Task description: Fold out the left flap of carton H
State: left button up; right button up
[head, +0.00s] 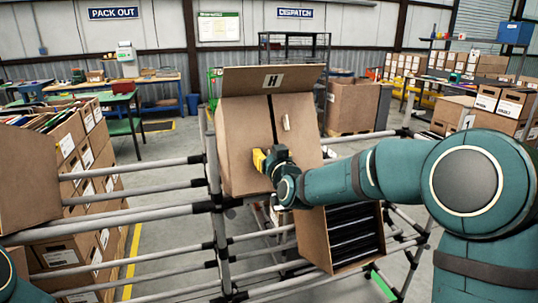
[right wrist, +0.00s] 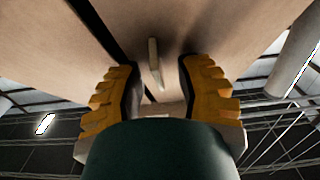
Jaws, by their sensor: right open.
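Two broad brown panels meet at a dark gap; the left one (head: 245,125) looks closed, lying level with the right one (head: 302,125). A small pale tab (head: 286,122) stands out just right of the gap. My right gripper (head: 262,160) is before the carton's lower middle, yellow fingers open. In the right wrist view, the tab (right wrist: 153,65) shows between the spread fingers (right wrist: 157,78); contact cannot be told. My left gripper is out of view.
Grey pipe rails (head: 140,187) of the rack run left of the carton. A brown box with black bars (head: 358,222) inside sits below my right forearm. Stacked cartons with files (head: 85,150) stand at left. More cartons (head: 352,105) stand behind at right.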

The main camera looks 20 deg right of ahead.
grip_shut()
